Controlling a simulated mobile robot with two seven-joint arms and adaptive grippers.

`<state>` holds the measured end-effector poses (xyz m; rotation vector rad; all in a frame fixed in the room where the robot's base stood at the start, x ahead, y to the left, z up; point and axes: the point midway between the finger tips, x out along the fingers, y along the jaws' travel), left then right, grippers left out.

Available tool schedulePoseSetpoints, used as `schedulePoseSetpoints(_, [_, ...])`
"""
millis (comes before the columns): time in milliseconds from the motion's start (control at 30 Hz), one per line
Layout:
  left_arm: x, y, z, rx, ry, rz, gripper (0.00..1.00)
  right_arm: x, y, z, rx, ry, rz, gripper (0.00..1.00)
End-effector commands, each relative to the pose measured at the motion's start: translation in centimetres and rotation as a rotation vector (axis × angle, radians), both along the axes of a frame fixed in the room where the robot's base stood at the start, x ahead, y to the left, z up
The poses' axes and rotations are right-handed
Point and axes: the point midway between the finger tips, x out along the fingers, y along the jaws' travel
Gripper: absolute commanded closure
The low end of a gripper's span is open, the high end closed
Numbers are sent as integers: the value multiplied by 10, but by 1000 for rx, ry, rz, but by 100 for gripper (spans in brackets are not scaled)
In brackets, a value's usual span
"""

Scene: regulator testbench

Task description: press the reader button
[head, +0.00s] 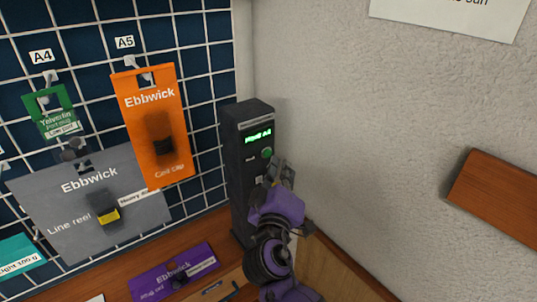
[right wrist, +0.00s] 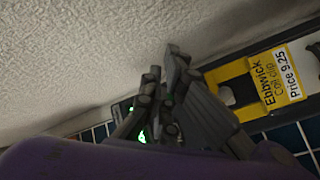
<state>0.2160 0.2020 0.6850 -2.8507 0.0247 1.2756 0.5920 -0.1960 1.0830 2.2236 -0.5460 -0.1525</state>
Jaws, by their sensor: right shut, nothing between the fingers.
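The reader is a dark upright post (head: 245,190) in the corner between the grid wall and the plaster wall. It has a lit green display (head: 258,136) and a round green button (head: 267,152) below it. My right gripper (head: 279,164) is shut and empty, with its tips just below and to the right of the button. I cannot tell whether they touch the reader. In the right wrist view the fingers (right wrist: 165,80) are together, and a green glow (right wrist: 141,137) shows behind them; the button cannot be made out there. My left gripper is not in view.
An orange Ebbwick pack (head: 165,95) and a grey Ebbwick pack (head: 60,205) hang left of the reader. A purple pack (head: 172,272) is at the counter. A wooden board (head: 500,190) is at the right. A yellow price label (right wrist: 277,80) shows in the right wrist view.

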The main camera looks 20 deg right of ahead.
Motion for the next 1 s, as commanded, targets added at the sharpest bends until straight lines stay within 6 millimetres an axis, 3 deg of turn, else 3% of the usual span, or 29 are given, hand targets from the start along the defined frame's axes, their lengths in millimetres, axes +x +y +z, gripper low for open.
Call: schedulePoseSetpoints(1000, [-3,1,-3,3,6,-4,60,8,3,0,0,0,0,100])
